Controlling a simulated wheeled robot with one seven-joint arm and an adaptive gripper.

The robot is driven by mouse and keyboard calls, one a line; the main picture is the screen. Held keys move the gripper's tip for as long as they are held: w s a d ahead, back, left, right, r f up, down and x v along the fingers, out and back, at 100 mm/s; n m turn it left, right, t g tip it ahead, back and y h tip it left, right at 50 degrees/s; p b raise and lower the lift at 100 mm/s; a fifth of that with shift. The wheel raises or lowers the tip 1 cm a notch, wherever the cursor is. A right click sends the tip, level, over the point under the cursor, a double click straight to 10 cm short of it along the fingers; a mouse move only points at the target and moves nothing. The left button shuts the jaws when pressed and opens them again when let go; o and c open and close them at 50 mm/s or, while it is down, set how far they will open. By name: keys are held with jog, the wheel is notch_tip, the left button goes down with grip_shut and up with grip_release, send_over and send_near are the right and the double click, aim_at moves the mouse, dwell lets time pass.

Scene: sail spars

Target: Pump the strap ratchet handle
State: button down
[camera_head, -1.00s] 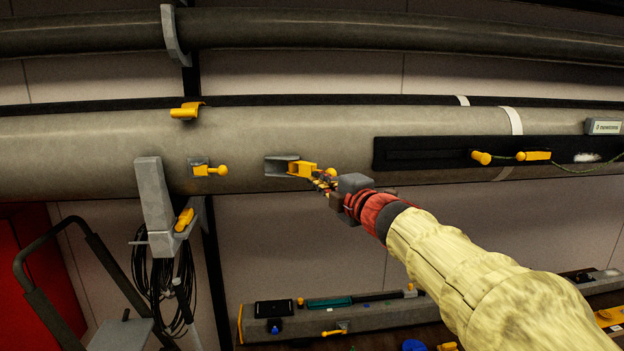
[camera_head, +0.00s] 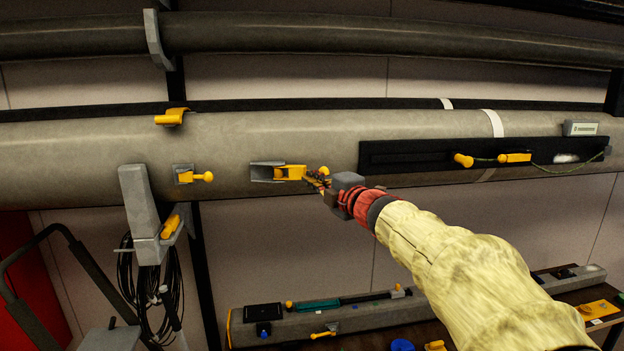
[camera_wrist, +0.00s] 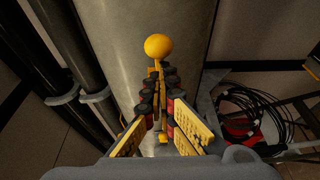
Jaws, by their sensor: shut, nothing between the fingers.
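A yellow lever (camera_head: 290,173) with a ball knob (camera_head: 323,171) sticks out to the right from a grey open housing (camera_head: 264,172) on the big grey spar (camera_head: 90,150). It looks like the ratchet handle, though no label shows. My gripper (camera_head: 318,181) is at the knob end of the lever, coming in from the lower right. In the wrist view the yellow ball (camera_wrist: 158,46) stands just beyond my gripper's tips (camera_wrist: 158,80), which come together and are empty. Whether they touch the lever or knob I cannot tell. The fingers hide part of the lever.
A small yellow latch (camera_head: 194,176) and a yellow hook (camera_head: 170,117) sit left on the spar. A black panel (camera_head: 400,158) with yellow toggles lies to the right. A grey bracket (camera_head: 137,205) with coiled black cable stands lower left. A workbench runs below.

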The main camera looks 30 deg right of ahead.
jog(key=shift+s+a+b, duration=0.5)
jog(key=shift+s+a, duration=1)
jog(key=shift+s, duration=0.25)
jog(key=shift+s+a+b, duration=0.3)
jog(key=shift+s+a, duration=1.3)
jog(key=shift+s, duration=0.2)
jog(key=shift+s+a, duration=1.6)
jog(key=shift+s, duration=0.2)
jog(key=shift+s+a, duration=1.55)
jog(key=shift+s, duration=0.2)
